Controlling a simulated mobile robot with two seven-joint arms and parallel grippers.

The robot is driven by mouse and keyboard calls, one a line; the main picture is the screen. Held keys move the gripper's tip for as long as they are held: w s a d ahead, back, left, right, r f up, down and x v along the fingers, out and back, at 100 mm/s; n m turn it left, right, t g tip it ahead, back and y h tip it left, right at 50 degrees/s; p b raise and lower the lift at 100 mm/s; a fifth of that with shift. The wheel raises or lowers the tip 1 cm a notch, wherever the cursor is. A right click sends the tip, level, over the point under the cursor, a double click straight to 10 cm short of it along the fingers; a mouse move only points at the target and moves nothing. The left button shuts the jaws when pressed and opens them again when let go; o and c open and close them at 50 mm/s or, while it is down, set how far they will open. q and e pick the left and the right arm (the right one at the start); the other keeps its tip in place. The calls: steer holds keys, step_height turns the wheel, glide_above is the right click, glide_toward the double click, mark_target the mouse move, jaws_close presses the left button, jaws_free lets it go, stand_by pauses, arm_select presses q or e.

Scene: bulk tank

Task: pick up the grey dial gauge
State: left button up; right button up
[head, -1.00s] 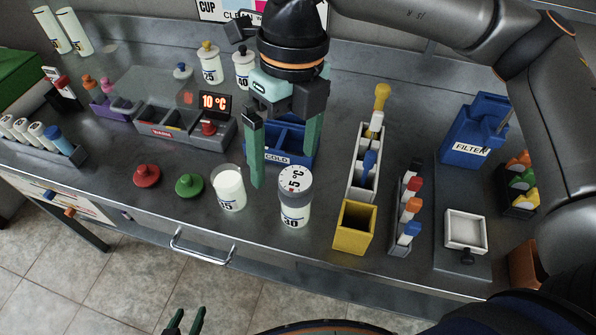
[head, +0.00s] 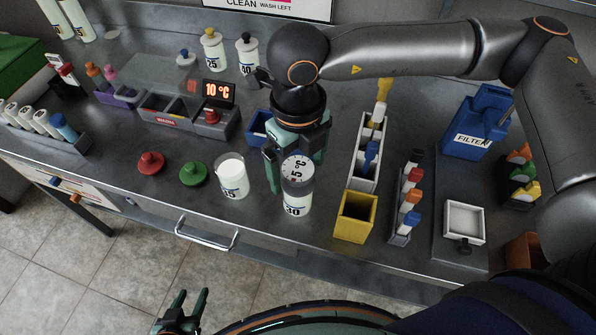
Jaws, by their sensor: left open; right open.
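The grey dial gauge (head: 298,169) shows a white round face marked 5 °C. It sits on top of a clear jar labelled 30 (head: 297,205) near the bench's front edge. My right gripper (head: 296,175) is open and points down at the gauge. One finger is at the gauge's left side, the other at its upper right. I cannot tell whether either finger touches it. My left gripper (head: 186,306) is open and empty, low in front of the bench.
A white-filled beaker (head: 232,177) stands close left of the jar. A yellow bin (head: 355,217) and a white rack stand to its right. A blue COLD holder (head: 259,128) is behind, partly hidden by my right gripper. Red (head: 151,164) and green (head: 193,174) lids lie left.

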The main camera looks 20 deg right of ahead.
steer(key=shift+f, duration=0.8)
steer(key=shift+c, duration=0.2)
steer(key=shift+r, duration=0.1)
steer(key=c, duration=1.4)
